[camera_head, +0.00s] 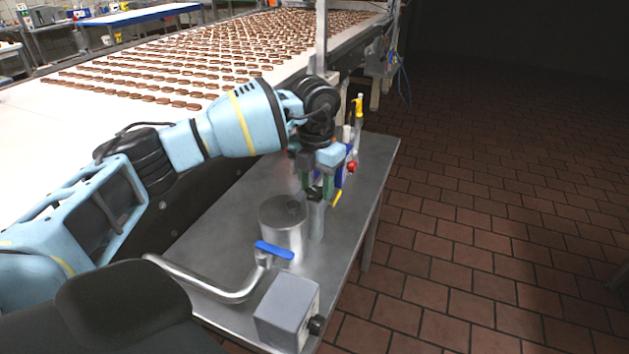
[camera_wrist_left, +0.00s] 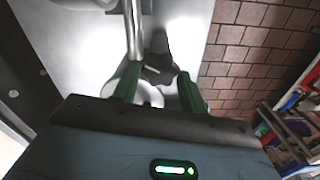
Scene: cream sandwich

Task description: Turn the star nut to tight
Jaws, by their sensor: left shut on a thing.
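A dark star nut (camera_head: 315,194) sits at the top of an upright grey metal post beside the steel pot (camera_head: 282,228). My left gripper (camera_head: 316,186) comes down over it from above, its green fingers one on each side of the nut. The fingers are shut on the nut and hide part of it. In the left wrist view the fingers (camera_wrist_left: 159,86) stand on either side of a dark, blurred shape, which I take to be the nut (camera_wrist_left: 157,62). The nut's turn mark cannot be read. My right gripper is not in view.
The steel table (camera_head: 215,245) carries a blue-handled valve (camera_head: 274,250), a curved pipe (camera_head: 200,285) and a grey box with a black knob (camera_head: 288,312). Bottles and tools (camera_head: 359,110) stand at the far end. A conveyor with biscuits (camera_head: 50,120) runs behind. Tiled floor is clear to the right.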

